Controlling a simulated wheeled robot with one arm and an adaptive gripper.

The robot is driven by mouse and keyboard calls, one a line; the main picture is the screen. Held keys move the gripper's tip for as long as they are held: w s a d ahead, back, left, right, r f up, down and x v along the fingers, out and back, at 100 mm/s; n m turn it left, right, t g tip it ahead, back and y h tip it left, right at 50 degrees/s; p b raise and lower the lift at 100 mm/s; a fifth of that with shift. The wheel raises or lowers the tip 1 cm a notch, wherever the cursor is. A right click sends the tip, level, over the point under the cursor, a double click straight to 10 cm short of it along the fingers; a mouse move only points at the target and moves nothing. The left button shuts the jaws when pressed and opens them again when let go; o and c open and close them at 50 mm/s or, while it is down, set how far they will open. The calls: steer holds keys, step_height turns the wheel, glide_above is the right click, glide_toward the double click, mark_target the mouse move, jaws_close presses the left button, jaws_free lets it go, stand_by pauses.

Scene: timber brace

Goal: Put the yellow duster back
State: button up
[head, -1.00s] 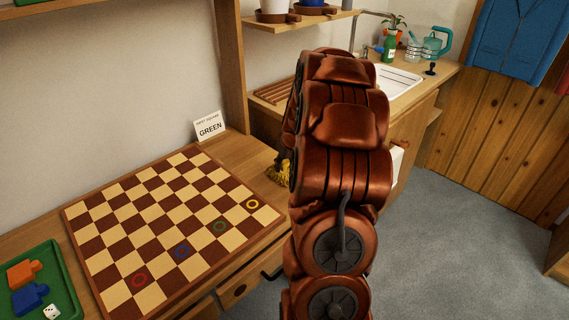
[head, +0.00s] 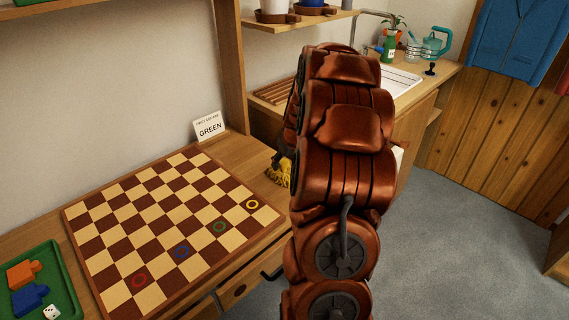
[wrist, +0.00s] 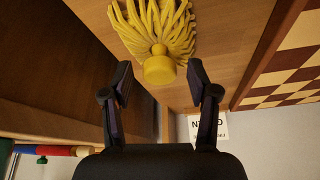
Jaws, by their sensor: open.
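The yellow duster (head: 277,174) lies on the wooden desk top at the right of the checkerboard, partly hidden behind my arm in the head view. In the wrist view the duster (wrist: 155,25) shows its fringe of yellow strands and a round yellow knob facing me. My gripper (wrist: 160,76) is open, with one dark finger on each side of the knob and visible gaps between. I cannot tell how far the fingertips are from it in depth. In the head view my arm hides most of the gripper.
The checkerboard (head: 170,225) with coloured rings fills the desk beside the duster. A card reading GREEN (head: 209,127) stands behind it. A green tray (head: 62,268) with puzzle pieces and a die is at left. A sink counter (head: 440,75) lies beyond my arm.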

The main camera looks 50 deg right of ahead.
steer(key=v, duration=1)
steer(key=s+a+n+g+y, duration=0.1)
steer(key=s+a+g, duration=0.15)
steer(key=a, duration=0.95)
steer(key=s+a+n+g+y, duration=0.1)
steer(key=s+a, duration=0.3)
steer(key=a, duration=0.9)
steer(key=s+a+f+g, duration=0.1)
steer(key=s+a+g, duration=0.1)
steer(key=s+a, duration=0.3)
steer(key=s+a+f+n+g, duration=0.1)
steer(key=s+a, duration=0.5)
steer(key=s, duration=0.8)
steer(key=shift+s+g+h, duration=0.3)
steer(key=shift+g+h, duration=0.05)
steer(key=shift+h, duration=0.05)
steer(key=shift+f, duration=0.15)
step_height(320, 180, up, 19)
steer(key=t+p, duration=0.1)
steer(key=p, duration=1.7)
